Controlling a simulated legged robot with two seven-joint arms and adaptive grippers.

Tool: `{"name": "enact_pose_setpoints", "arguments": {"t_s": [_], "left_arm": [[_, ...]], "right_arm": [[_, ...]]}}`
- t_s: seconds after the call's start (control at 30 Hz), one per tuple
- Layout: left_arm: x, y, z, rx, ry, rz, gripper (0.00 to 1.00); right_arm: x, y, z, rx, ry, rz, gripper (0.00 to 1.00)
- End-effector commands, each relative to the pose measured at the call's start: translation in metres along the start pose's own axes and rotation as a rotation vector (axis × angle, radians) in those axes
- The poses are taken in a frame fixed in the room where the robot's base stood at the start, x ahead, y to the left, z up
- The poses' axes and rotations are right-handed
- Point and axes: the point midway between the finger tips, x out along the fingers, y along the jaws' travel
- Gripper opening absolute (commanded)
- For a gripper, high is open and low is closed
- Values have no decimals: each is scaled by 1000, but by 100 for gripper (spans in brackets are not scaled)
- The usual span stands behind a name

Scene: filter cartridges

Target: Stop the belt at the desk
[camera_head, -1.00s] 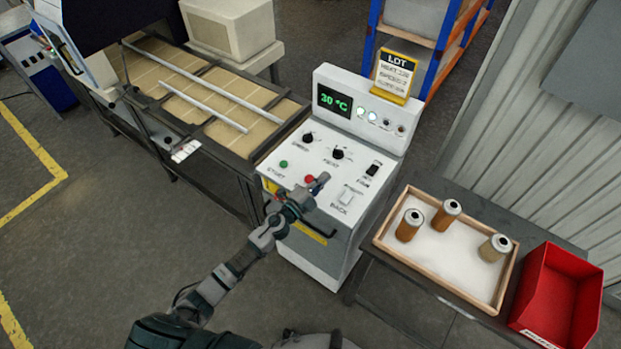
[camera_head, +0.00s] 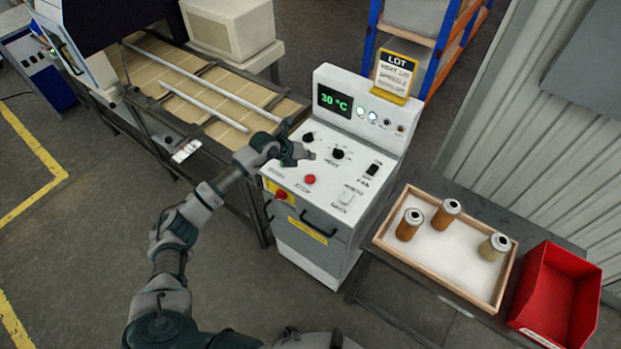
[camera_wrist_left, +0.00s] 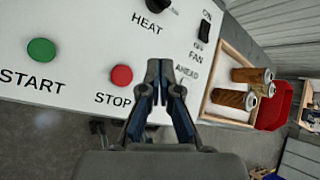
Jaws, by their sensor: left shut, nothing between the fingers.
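The control desk (camera_head: 335,205) has a sloped white panel with a red stop button (camera_head: 310,179) and black knobs. In the left wrist view the red button (camera_wrist_left: 121,76) is labelled STOP, with a green START button (camera_wrist_left: 41,51) to its left. My left gripper (camera_head: 308,153) is over the panel, above and beside the stop button in the head view. In the left wrist view its closed fingers (camera_wrist_left: 160,68) are to the right of the button, apart from it in the picture, and hold nothing. The START button is hidden behind my arm in the head view. My right gripper is not in view.
The belt (camera_head: 190,85) with two light rods runs left of the desk. A second red knob (camera_head: 281,195) sits on the desk's front. A wooden tray (camera_head: 440,290) with three filter cartridges and a red bin (camera_head: 560,300) are at the right. A lot sign (camera_head: 395,72) stands on the desk.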

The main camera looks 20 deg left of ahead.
Motion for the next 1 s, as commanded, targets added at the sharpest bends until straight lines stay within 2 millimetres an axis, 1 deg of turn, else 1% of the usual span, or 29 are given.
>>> {"name": "enact_pose_setpoints", "arguments": {"t_s": [0.13, 0.27, 0.47, 0.7, 0.83, 1.0], "left_arm": [[1, 3, -1, -2, 0, -2, 0], [6, 7, -5, -2, 0, -2, 0], [23, 19, -17, -2, 0, -3, 0], [48, 36, -35, -1, 1, -3, 0], [57, 42, -42, -1, 1, -2, 0], [62, 46, -45, -2, 0, -3, 0]], "right_arm": [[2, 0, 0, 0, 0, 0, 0], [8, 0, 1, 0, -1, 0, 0], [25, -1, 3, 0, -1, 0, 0], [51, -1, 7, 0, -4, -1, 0], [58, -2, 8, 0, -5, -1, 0], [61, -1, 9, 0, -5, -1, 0]]}}
